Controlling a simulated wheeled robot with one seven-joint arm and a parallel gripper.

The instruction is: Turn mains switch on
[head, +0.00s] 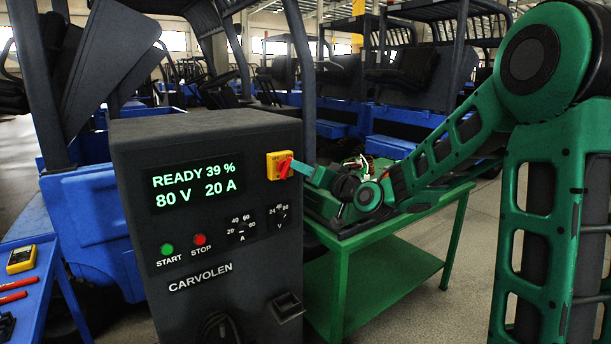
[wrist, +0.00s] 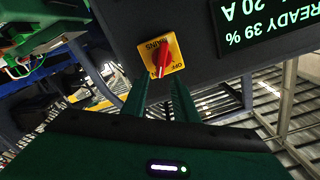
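The mains switch (head: 280,165) is a yellow plate with a red knob at the upper right of the dark charger's front. In the wrist view the mains switch (wrist: 162,56) appears rotated, with "MAINS" and "OFF" lettering. The red knob is slanted; I cannot tell its exact setting. My gripper (head: 296,167) is at the switch from the right, its fingertips close to the knob. In the wrist view my gripper (wrist: 162,76) has two green fingers spread apart, with the knob in line with the gap. I cannot tell whether they touch it.
The charger (head: 215,290) has a lit display (head: 197,185) reading READY 39 %, 80 V, 20 A, above green START and red STOP buttons. A green table (head: 400,230) stands at right behind it. A blue cart (head: 30,290) with a yellow meter is at left. Blue vehicles fill the background.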

